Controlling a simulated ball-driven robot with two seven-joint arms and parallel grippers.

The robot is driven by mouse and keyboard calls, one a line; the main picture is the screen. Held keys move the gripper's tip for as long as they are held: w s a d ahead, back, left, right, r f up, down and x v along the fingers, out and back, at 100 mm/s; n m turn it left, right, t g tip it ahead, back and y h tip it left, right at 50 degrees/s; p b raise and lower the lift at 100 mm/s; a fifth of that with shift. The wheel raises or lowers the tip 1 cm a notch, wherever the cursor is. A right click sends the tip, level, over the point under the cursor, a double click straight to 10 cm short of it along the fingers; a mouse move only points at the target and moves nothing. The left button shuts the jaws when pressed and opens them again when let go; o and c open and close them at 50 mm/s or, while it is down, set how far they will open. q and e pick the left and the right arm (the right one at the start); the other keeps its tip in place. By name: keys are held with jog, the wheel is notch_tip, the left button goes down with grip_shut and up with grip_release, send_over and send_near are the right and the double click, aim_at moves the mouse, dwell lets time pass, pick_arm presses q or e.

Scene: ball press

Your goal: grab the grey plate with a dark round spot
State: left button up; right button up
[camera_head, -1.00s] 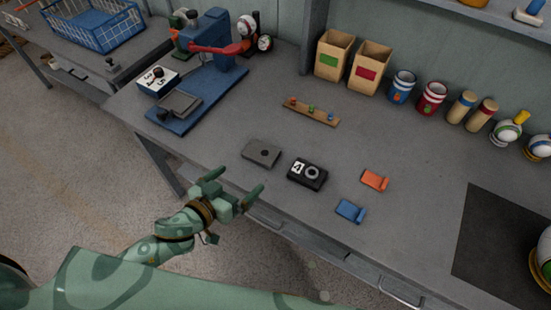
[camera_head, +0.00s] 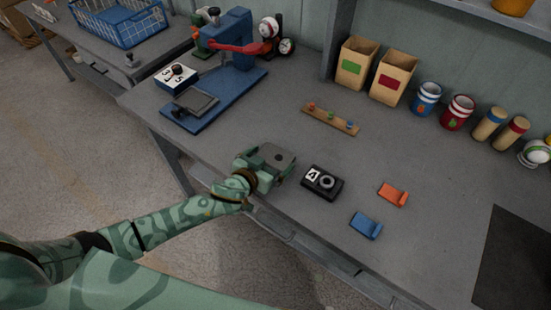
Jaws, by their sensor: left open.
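The grey plate (camera_head: 271,158) with a dark round spot lies near the front edge of the workbench, left of a black block marked 4. My left gripper (camera_head: 268,166) is open at the plate. Its fingers reach along the plate's left and right sides, and the palm is at its near edge. I cannot tell whether the fingers touch it. The plate's near part is partly hidden by the gripper. My right gripper is not in view.
The black block (camera_head: 322,182) stands close on the right. Orange (camera_head: 392,194) and blue (camera_head: 366,225) pieces lie farther right. A blue press (camera_head: 234,42) stands at the back left. A wooden strip with pegs (camera_head: 331,119) lies behind. The bench between is clear.

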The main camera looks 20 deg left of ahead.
pick_arm(q)
jog(key=shift+x, duration=1.2)
jog(key=shift+c, duration=0.7)
jog(key=c, duration=0.8)
jog(key=shift+r, duration=0.1)
